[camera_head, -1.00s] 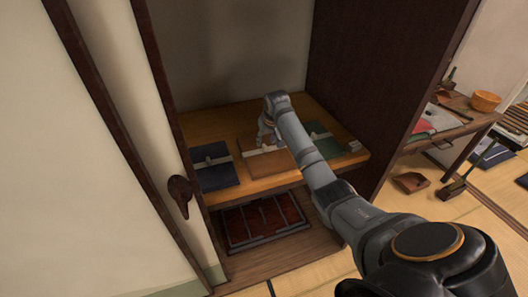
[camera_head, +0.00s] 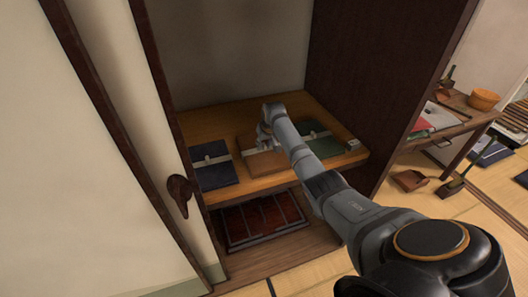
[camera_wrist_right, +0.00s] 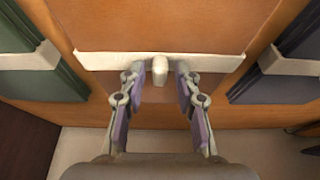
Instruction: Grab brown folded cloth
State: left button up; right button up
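The brown folded cloth (camera_head: 262,162) lies flat on the wooden shelf between a blue and a green folded cloth. In the right wrist view the brown cloth (camera_wrist_right: 160,25) has a pale band across it with a small pale knob (camera_wrist_right: 160,69) in the middle. My right gripper (camera_head: 264,143) is over the cloth, partly hiding it. In the wrist view its two fingers (camera_wrist_right: 159,80) are apart, one on each side of the knob, with visible gaps. I cannot tell whether the fingertips touch the cloth. My left gripper is not in view.
The blue folded cloth (camera_head: 213,174) and green folded cloth (camera_head: 318,147) lie on either side. A dark-framed red tray (camera_head: 262,222) sits below the shelf (camera_head: 282,182). Dark side panels (camera_head: 375,80) enclose the alcove. A low table (camera_head: 465,125) stands at the right.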

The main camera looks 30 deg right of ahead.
grip_shut()
jog(key=shift+r, duration=0.25)
notch_tip(320, 180, up, 2)
jog(key=shift+w+d+r+b, duration=0.1)
jog(key=shift+b, duration=0.25)
jog(key=s+d+r+b, duration=0.2)
jog(key=s+d+r, duration=0.3)
jog(key=s+r, duration=0.5)
jog(key=s, duration=0.3)
jog(key=shift+d+r, duration=0.15)
jog(key=shift+r, duration=0.05)
